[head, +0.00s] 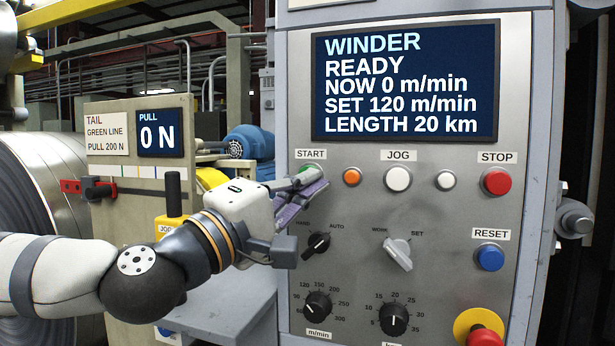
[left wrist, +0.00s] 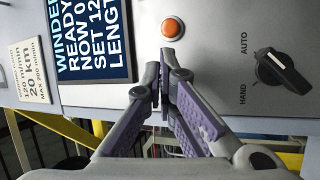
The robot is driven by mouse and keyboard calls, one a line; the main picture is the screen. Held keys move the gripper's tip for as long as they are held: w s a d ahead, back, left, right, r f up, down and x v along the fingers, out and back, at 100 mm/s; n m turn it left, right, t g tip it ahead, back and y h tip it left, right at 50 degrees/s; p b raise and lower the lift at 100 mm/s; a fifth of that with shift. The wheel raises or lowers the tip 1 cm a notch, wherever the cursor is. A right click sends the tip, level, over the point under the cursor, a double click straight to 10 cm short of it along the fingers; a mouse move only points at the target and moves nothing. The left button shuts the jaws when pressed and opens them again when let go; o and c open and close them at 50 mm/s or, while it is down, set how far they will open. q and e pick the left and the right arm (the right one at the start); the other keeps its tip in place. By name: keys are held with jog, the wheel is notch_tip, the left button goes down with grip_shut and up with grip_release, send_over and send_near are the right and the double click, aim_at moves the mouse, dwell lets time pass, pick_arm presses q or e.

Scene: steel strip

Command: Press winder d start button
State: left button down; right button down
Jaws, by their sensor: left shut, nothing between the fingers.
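The winder panel (head: 440,200) fills the right half of the head view. Its green start button (head: 306,169) sits under the START label (head: 311,154) and is mostly hidden by my left fingertips. My left gripper (head: 312,182) is shut and empty, with its tips at the button; I cannot tell whether they touch it. In the left wrist view the closed fingertips (left wrist: 162,82) point at the panel and the green button is hidden. The screen (head: 406,82) reads WINDER READY, NOW 0 m/min, SET 120 m/min, LENGTH 20 km.
An orange button (head: 352,177) is just right of the start button, then white jog buttons (head: 398,179) and a red stop button (head: 497,181). A black selector (head: 316,244) is below my fingers. A red emergency knob (head: 485,336) is low at the right.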

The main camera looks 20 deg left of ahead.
dwell(0.5)
pick_arm(q)
jog(key=shift+w, duration=0.45)
